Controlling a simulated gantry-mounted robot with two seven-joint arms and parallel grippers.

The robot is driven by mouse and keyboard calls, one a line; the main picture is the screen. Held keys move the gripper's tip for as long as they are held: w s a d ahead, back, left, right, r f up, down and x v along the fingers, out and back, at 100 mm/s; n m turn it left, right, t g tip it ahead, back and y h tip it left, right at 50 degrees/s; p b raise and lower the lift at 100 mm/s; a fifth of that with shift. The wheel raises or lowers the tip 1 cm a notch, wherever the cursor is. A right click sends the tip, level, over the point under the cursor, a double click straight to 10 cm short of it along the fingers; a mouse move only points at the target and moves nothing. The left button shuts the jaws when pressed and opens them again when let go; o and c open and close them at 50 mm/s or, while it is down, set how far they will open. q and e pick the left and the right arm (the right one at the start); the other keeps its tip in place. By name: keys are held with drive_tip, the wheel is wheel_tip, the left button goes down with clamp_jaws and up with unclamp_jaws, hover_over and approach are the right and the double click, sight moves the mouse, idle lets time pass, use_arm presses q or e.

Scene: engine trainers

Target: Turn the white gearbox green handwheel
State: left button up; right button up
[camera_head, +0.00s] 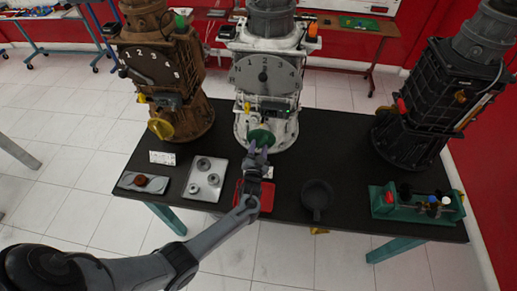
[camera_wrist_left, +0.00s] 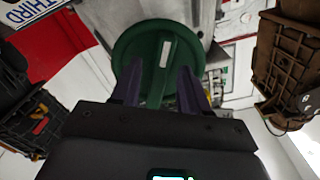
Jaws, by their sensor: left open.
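The white gearbox (camera_head: 265,72) stands upright at the back middle of the black table. Its green handwheel (camera_head: 261,137) is low on its front face. In the left wrist view the green handwheel (camera_wrist_left: 158,52) is a round disc with a raised bar across it and a pale label. My left gripper (camera_head: 257,152) is at the front of the handwheel. In the left wrist view my left gripper (camera_wrist_left: 160,85) is open, with its two dark fingers in front of the disc, one on each side of the bar. I cannot tell whether they touch it. My right gripper is not in view.
A brown gearbox (camera_head: 160,65) with a yellow handwheel stands left, and a black gearbox (camera_head: 435,95) right. On the table are a grey parts tray (camera_head: 204,194), a red tray (camera_head: 266,200) under my arm, a black pan (camera_head: 317,194) and a green rack (camera_head: 415,207).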

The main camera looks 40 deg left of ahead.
use_arm(q)
drive_tip(key=shift+s, duration=0.1)
drive_tip(key=p+v, duration=0.1)
drive_tip(key=v, duration=0.9)
drive_tip(key=shift+s+d, duration=0.2)
drive_tip(key=shift+s, duration=0.1)
